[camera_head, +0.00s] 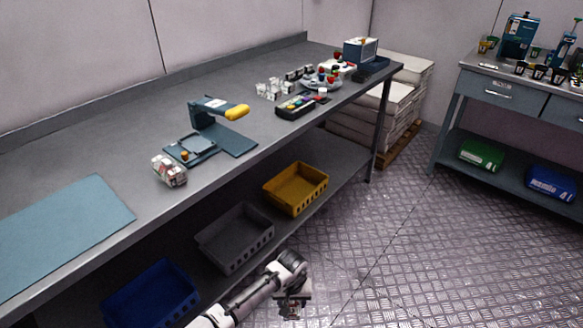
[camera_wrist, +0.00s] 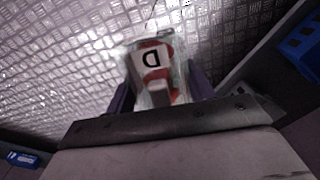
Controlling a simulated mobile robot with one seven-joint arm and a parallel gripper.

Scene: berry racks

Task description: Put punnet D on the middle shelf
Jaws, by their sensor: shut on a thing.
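My gripper (camera_wrist: 160,88) is shut on punnet D (camera_wrist: 151,60) in the wrist view. The punnet is clear, with red contents and a white label with a black D, which appears upside down. Its two sides lie between the dark purple fingers, above the metal floor. In the head view my gripper (camera_head: 291,300) is low at the bottom centre, in front of the bench; the punnet is too small to make out well there. No shelf rack that I can identify as holding the middle shelf shows in either view.
The long grey bench (camera_head: 130,140) has a lower shelf with a blue bin (camera_head: 150,295), a grey bin (camera_head: 235,238) and a yellow bin (camera_head: 296,188). A clear pack (camera_head: 169,171) stands on its top. The floor (camera_head: 430,250) to the right is free.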

